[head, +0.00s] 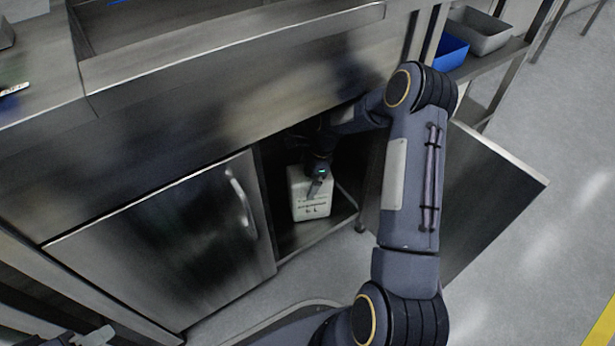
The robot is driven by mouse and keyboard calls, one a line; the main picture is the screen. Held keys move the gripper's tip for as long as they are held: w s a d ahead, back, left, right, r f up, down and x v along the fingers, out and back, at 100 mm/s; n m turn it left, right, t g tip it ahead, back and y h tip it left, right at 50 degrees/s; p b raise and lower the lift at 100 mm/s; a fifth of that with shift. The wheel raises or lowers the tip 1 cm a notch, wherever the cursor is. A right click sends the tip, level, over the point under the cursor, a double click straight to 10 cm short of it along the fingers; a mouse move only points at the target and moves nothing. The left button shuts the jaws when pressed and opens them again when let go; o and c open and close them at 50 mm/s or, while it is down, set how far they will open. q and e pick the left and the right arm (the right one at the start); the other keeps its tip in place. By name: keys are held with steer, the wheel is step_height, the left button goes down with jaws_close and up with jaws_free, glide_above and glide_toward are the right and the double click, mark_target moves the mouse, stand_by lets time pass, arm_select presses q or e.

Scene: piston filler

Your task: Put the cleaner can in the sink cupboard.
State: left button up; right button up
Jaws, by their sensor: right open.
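The cleaner can, a white block-shaped container (311,205) with dark print on its front, stands upright on the floor of the sink cupboard (290,240), in its open right-hand bay. My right arm reaches into this bay from the right. My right gripper (316,186) is open at the top of the can, with a finger in front of its upper face. Whether it touches the can is unclear, and the far finger is hidden. Part of my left gripper (95,337) shows at the bottom left edge, too cut off to read its jaws.
The cupboard's left door (165,245) is shut. Its right door (490,195) stands swung open beyond my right arm. A steel counter edge (230,45) overhangs the bay. A shelf at the upper right holds a grey bin (480,32) and a blue bin (450,52).

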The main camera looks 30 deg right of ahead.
steer(key=p+v, duration=0.5)
steer(key=v, duration=0.7)
steer(key=shift+s, duration=0.1)
